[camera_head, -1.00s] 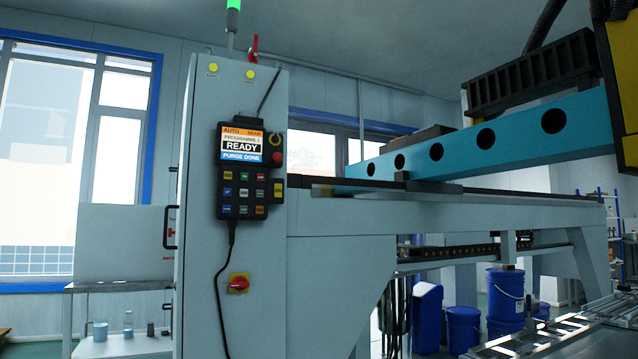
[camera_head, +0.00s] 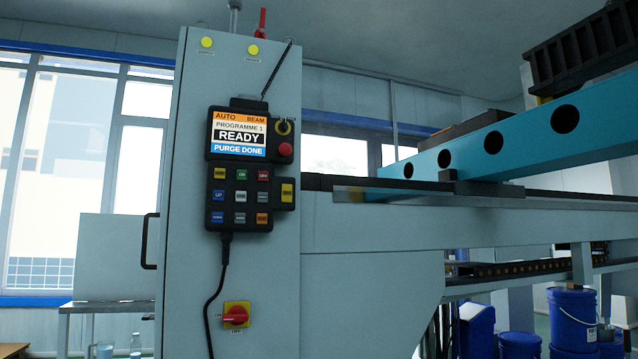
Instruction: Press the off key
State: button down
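The black control pendant (camera_head: 231,195) hangs on the front of the grey cabinet, with several small coloured keys in rows below its screen. The screen (camera_head: 238,136) reads AUTO, BEAM, PROGRAMME 1, READY, PURGE DONE. The red key (camera_head: 263,175) at the right of the top row looks like the off key; its small label is hard to read. A green key (camera_head: 241,174) sits to its left. A red rotary switch (camera_head: 235,315) on a yellow plate, marked OFF below, is lower on the cabinet. My gripper is not in view.
The pendant also carries a red mushroom button (camera_head: 285,150) and a yellow side key (camera_head: 287,193). A black cable hangs below it. The grey cabinet (camera_head: 180,260) has a black handle (camera_head: 149,241) on its left. A machine frame with a blue beam (camera_head: 470,150) extends right.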

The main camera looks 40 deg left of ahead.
aim_at(262, 175)
jog(key=u, duration=0.05)
jog(key=i, duration=0.7)
jog(key=u, duration=0.85)
jog(key=i, duration=0.5)
jog(key=u, duration=0.5)
